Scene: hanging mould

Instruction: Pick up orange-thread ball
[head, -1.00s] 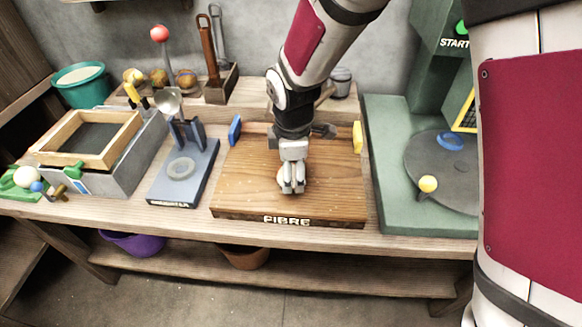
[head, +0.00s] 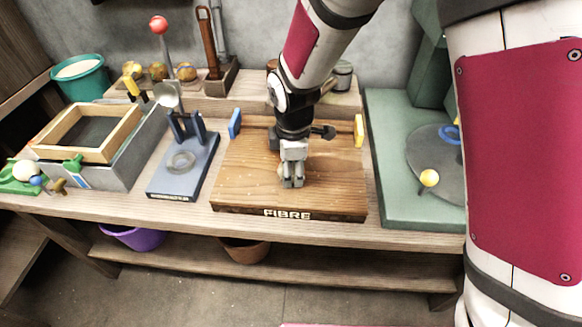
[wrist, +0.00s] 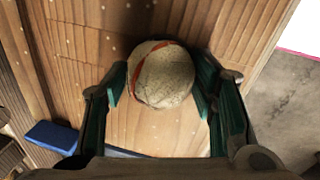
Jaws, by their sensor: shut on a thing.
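The orange-thread ball (wrist: 162,76) is pale beige and rough, with an orange-red strip across its upper left. In the wrist view it sits between the two fingers of my gripper (wrist: 163,92), which is shut on it. In the head view my gripper (head: 292,183) points down over the wooden board marked FIBRE (head: 245,190), and the fingers mostly hide the ball. The ball is at or very near the board's surface; I cannot tell whether it touches it.
A blue block (head: 235,123) and a yellow block (head: 359,130) stand at the board's back corners. A dark blue stand (head: 178,190) and a grey box with a wooden frame (head: 128,165) are left. A green machine base (head: 395,190) is right. Several brownish balls (head: 158,71) sit behind.

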